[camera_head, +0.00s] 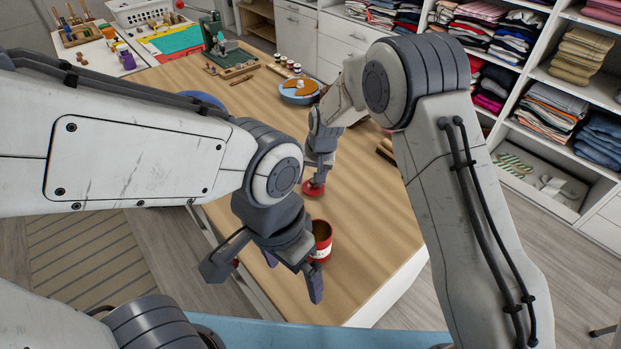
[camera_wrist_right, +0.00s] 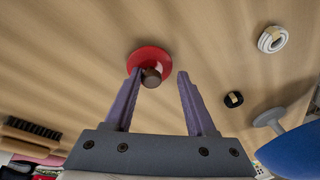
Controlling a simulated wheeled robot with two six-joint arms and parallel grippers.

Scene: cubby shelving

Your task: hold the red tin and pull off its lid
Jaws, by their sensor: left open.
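The red tin (camera_head: 321,241) stands upright on the wooden table near its front edge, its top open and its inside dark. The red lid (camera_head: 313,188) lies on the table behind the tin, apart from it. The lid has a brown knob in the right wrist view (camera_wrist_right: 150,57). My left gripper (camera_head: 268,273) is open, with one finger in front of the tin and hiding part of it; the tin does not look gripped. My right gripper (camera_head: 317,178) is over the lid. Its fingers are apart in the right wrist view (camera_wrist_right: 157,72), with the knob near the left finger.
A blue round tray (camera_head: 299,91) and a green device (camera_head: 232,60) stand farther back on the table. A white tape roll (camera_wrist_right: 272,39), a small black ring (camera_wrist_right: 234,99) and a brush (camera_wrist_right: 32,129) lie around the lid. Cubby shelves with folded clothes (camera_head: 545,115) stand at right.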

